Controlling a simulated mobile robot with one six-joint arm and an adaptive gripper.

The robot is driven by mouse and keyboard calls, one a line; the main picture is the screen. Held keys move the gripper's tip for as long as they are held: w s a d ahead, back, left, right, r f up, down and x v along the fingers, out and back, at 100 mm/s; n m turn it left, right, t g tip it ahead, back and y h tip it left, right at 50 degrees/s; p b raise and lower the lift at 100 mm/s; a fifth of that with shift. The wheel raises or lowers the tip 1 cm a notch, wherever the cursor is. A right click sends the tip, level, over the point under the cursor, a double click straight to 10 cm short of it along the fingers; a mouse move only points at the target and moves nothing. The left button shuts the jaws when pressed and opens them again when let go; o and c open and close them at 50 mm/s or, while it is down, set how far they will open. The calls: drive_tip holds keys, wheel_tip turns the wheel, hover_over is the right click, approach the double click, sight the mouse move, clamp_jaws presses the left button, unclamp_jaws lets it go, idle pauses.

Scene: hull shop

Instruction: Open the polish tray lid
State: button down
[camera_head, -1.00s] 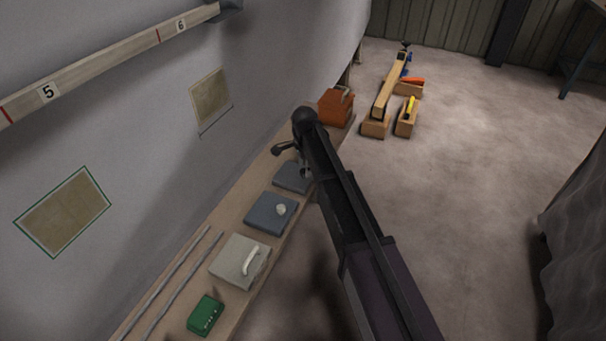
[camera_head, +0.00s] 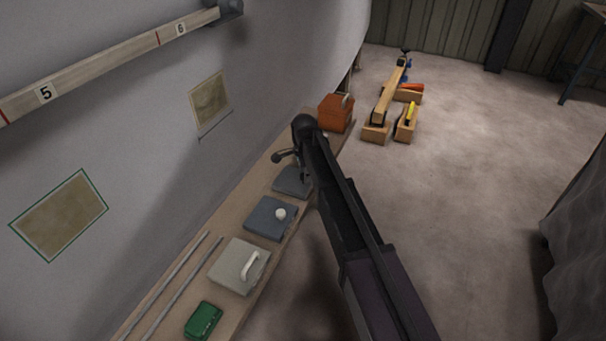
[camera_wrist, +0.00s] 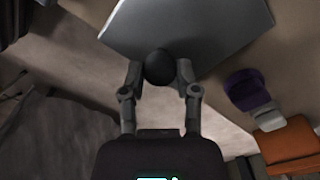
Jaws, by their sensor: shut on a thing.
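A flat blue-grey tray (camera_head: 292,183) lies on the narrow bench, partly hidden by my arm in the head view. In the wrist view its lid (camera_wrist: 195,22) fills the top, with a round dark knob (camera_wrist: 159,68) near its edge. My gripper (camera_wrist: 158,76) is shut on this knob, one finger on each side. In the head view, my gripper (camera_head: 304,174) is over the tray, with its fingertips largely hidden. I cannot tell whether the lid is raised.
Along the bench are a blue tray with a pale knob (camera_head: 268,220), a pale tray with a white handle (camera_head: 235,270), a green box (camera_head: 203,320), two rods and an orange box (camera_head: 335,114). The wall is close on the left. Open floor (camera_head: 480,150) is on the right.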

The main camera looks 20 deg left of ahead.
drive_tip(key=a, duration=0.8)
drive_tip(key=w+a, duration=0.1)
drive_tip(key=a, duration=0.3)
drive_tip(key=shift+a, duration=0.1)
drive_tip(key=shift+c, duration=1.8)
unclamp_jaws()
drive_tip(key=shift+f, duration=0.1)
